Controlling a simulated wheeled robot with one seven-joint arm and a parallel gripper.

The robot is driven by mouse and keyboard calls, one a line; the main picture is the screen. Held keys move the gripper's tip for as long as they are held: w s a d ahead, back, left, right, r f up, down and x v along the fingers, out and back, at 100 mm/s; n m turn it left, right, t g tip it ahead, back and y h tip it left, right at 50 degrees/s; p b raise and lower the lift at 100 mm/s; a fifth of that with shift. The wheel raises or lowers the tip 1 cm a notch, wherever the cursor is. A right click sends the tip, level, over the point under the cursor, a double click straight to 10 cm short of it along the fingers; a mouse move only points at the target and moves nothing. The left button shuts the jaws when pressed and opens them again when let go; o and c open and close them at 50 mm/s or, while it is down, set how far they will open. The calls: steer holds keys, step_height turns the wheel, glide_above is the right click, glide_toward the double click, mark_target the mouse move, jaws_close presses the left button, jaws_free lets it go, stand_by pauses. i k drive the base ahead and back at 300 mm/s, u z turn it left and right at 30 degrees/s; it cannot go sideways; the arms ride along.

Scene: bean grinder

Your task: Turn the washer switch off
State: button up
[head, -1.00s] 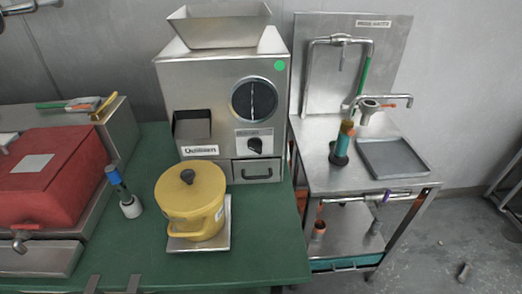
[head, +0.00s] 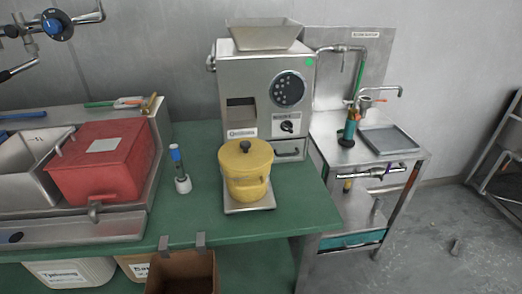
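I cannot tell for sure which control is the washer switch. A steel machine (head: 257,70) with a hopper stands at the back of the green table. To the right is a steel stand with a bent pipe tap (head: 382,91) and a back plate whose label is too small to read. My gripper is not in view.
A yellow lidded pot (head: 246,175) sits on a steel plate on the green table (head: 310,205). A blue-topped tool (head: 180,170) stands to its left. A red box (head: 100,165) sits at the steel sink. An open brown box (head: 182,275) is below the table edge. Floor is free at right.

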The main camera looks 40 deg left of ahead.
mark_target(286, 126)
steer(key=z, duration=0.05)
steer(key=k, duration=1.75)
steer(key=u, duration=0.75)
steer(key=i, duration=1.7)
steer(key=u, duration=0.15)
